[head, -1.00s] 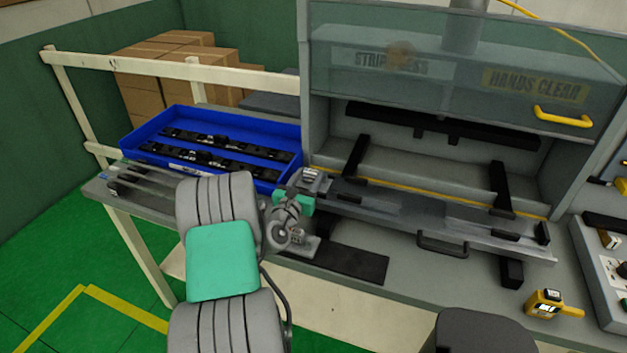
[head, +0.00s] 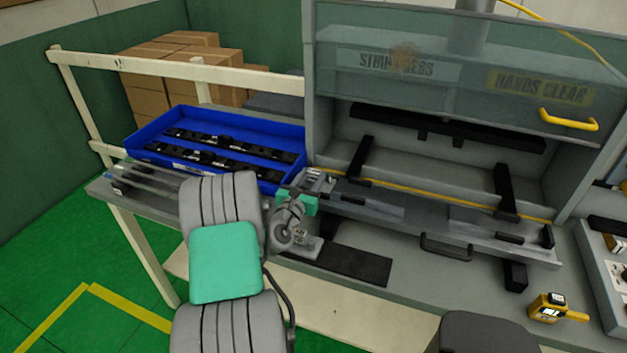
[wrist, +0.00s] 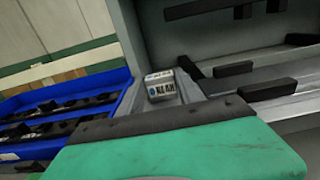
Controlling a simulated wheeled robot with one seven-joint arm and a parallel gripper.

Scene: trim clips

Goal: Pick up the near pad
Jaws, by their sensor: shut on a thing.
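My gripper (head: 318,180) is at the left end of the press's slide, just right of the blue tray. A small pale grey block with dark print and a blue dot, which looks to be the pad (wrist: 160,86), shows just past the green housing of my wrist in the wrist view. My gripper is shut on it. The green housing hides most of the fingers, and I cannot tell whether the block touches anything below.
The blue tray (head: 143,134) with black strips stands left. The grey press (head: 345,58), its clear guard raised, stands behind with a slide and black handle (head: 446,246). A dark mat (head: 358,266) lies in front. A yellow device (head: 548,307) sits at right.

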